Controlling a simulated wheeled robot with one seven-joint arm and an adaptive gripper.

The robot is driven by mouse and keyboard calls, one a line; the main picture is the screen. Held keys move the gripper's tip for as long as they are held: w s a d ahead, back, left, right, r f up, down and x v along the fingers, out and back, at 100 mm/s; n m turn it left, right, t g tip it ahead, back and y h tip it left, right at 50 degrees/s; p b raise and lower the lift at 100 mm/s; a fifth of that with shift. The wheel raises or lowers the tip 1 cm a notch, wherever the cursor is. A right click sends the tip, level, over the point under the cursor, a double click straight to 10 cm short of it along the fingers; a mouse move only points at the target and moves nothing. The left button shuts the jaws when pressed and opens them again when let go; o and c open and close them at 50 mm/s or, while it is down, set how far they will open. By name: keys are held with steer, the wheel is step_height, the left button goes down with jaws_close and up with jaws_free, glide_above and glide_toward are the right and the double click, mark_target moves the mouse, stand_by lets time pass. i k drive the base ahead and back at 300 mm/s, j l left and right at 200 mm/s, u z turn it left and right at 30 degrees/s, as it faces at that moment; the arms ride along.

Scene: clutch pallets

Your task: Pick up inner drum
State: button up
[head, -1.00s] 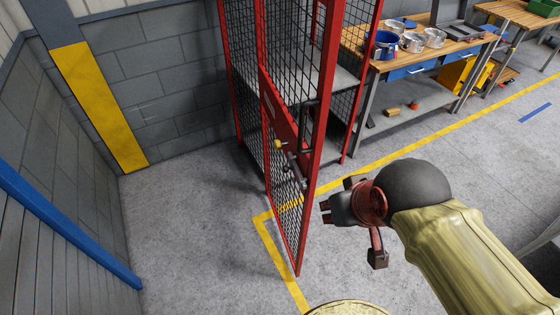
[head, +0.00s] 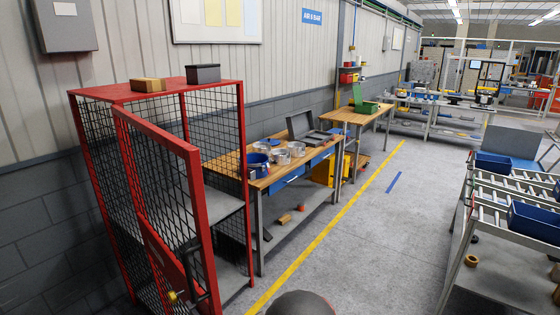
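Several silver drum-like metal parts (head: 281,156) stand on the wooden workbench (head: 268,178), close to a blue container (head: 257,163). They are small in the head view, and I cannot tell which of them is the inner drum. My gripper is out of view. Only a dark rounded part of my arm shows at the bottom edge, in front of the bench and right of the red cage.
A red mesh cage (head: 245,130) with its door (head: 190,190) swung open stands at the left, near the bench. Roller racks (head: 515,187) with blue bins (head: 535,222) stand at the right. The grey floor (head: 375,235) between is clear, with a yellow line.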

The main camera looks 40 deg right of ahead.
mark_target(281, 157)
steer(key=i+l+z, duration=0.6)
steer(key=i, duration=0.2)
steer(key=i+l+z, duration=0.35)
steer(key=i+z, duration=0.3)
steer(key=i, duration=0.2)
steer(key=i+l, duration=0.1)
steer(key=i, duration=0.5)
steer(key=i+u, duration=0.1)
steer(key=i, duration=0.55)
steer(key=i+l+u, duration=0.1)
steer(key=i, duration=0.5)
steer(key=i+l, duration=0.25)
steer(key=i, duration=0.35)
steer(key=i+l+u, duration=0.2)
steer(key=i+u, duration=0.15)
steer(key=i, duration=0.25)
